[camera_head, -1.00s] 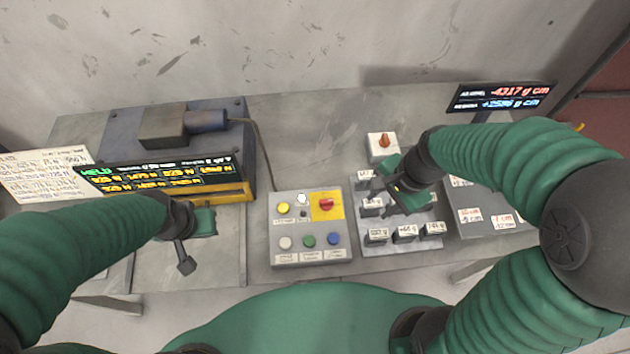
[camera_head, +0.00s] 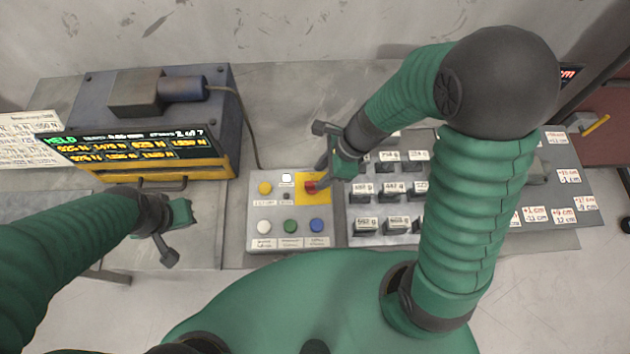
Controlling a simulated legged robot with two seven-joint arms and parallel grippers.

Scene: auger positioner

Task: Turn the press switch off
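The grey control box (camera_head: 256,205) stands at the middle of the bench. A red rotary knob (camera_head: 310,187) sits on its yellow plate (camera_head: 318,199), and appears to be the press switch; its setting is too small to read. My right gripper (camera_head: 324,168) is right beside the knob, above and to its right, its dark fingertips pointing at it. Whether they touch the knob or how far apart they are is unclear. My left gripper (camera_head: 190,212) hangs over the bench to the left of the box, with nothing visible in it; its finger gap is unclear.
The box also carries yellow, white, green and blue buttons (camera_head: 290,226). Labelled weights (camera_head: 366,225) stand close to its right, partly behind my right arm. A cable (camera_head: 246,115) runs behind the box.

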